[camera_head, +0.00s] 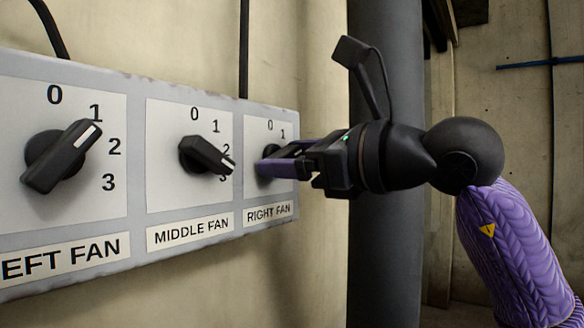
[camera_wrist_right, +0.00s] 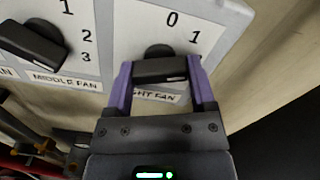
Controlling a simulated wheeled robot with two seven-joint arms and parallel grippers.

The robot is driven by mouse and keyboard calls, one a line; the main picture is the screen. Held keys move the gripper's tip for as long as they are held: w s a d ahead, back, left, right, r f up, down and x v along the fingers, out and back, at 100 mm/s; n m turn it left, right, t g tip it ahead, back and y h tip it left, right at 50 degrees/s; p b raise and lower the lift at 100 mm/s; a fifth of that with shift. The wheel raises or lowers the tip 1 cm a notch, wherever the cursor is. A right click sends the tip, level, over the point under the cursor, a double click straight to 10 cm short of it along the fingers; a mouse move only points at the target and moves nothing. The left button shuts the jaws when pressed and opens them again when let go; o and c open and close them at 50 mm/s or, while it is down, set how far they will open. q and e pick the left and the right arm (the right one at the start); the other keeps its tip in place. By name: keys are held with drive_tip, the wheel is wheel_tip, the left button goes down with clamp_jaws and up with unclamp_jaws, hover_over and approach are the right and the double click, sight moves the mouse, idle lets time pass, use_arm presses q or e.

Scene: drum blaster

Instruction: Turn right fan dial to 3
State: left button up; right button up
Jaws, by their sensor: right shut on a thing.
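The right fan dial (camera_wrist_right: 160,70) is a black knob with a raised bar, on a white plate marked 0 and 1, with its other numbers hidden by my gripper. In the head view the dial (camera_head: 264,165) is mostly covered by my right gripper (camera_head: 270,163). In the right wrist view the purple fingers of my right gripper (camera_wrist_right: 162,80) are shut on the bar, one at each end. The bar lies roughly level in that view; the number it points to is hidden. My left gripper is not in view.
The middle fan dial (camera_head: 207,155) sits just left, its pointer toward lower right near 2 and 3. The left fan dial (camera_head: 60,156) points up-right near 1. The grey panel (camera_head: 137,180) is on a wall; a dark column (camera_head: 385,260) stands right of it.

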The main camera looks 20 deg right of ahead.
drive_tip(key=m+b, duration=0.3)
drive_tip(key=m, duration=0.7)
drive_tip(key=shift+m, duration=0.4)
idle(0.4)
drive_tip(key=o, duration=1.2)
drive_tip(key=b+v, duration=0.3)
drive_tip(key=v, duration=0.7)
drive_tip(key=shift+b, duration=0.35)
